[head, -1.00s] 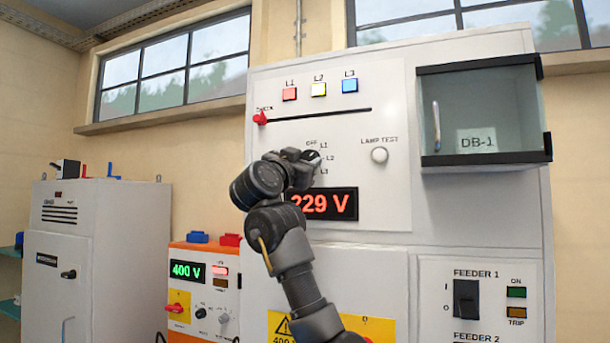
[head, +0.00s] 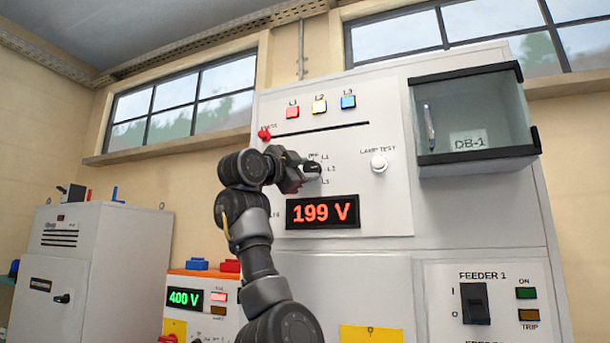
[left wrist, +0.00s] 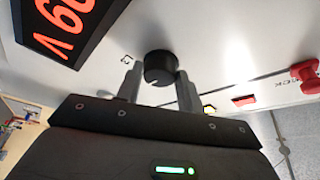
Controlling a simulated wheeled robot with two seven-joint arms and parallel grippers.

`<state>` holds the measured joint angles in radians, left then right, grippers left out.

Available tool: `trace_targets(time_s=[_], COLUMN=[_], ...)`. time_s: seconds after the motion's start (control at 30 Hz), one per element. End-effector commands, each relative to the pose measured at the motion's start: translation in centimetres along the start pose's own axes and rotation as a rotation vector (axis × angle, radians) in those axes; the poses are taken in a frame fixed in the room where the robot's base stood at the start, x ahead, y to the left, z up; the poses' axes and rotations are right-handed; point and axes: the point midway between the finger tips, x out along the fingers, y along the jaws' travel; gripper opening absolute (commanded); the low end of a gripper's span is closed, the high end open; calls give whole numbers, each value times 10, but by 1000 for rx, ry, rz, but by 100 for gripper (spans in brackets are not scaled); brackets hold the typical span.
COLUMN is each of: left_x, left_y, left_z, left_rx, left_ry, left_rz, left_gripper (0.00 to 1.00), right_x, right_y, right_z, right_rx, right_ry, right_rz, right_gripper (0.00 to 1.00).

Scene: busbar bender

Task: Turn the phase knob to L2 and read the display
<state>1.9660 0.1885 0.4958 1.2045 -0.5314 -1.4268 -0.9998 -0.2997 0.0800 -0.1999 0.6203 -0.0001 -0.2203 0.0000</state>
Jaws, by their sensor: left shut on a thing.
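The black phase knob (head: 313,167) is on the white panel, with the marks OFF, L1, L2 and L3 around its right side. My left gripper (head: 304,174) is at the knob and covers part of it. In the left wrist view the knob (left wrist: 160,67) sits between the two grey fingers of my left gripper (left wrist: 158,85), which is shut on it. I cannot tell which mark the knob points to. The display (head: 322,212) below it shows 199 V in red and is clear of my arm. My right gripper is not in view.
A red slider handle (head: 264,134) is at the left of its slot, above my left gripper. A white lamp test button (head: 379,163) is to the right of the knob. A glass-fronted DB-1 box (head: 470,158) juts out further right.

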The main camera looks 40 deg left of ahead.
Motion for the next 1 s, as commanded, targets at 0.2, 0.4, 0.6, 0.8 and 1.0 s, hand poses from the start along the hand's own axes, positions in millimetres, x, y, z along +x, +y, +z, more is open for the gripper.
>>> trace_targets(time_s=[0.2,0.4,0.6,0.8,1.0], left_x=[0,0,0,0,-5], left_y=[-1,-1,-1,0,1], left_z=[0,0,0,0,1], left_rx=[15,14,14,14,13], left_ry=[0,0,0,0,1], left_rz=[5,4,5,5,4], left_gripper=[15,15,53,59,59], right_x=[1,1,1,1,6], right_y=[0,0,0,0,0], right_z=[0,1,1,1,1], right_rx=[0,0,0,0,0], right_ry=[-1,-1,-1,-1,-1], right_rz=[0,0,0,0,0], right_gripper=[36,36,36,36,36])
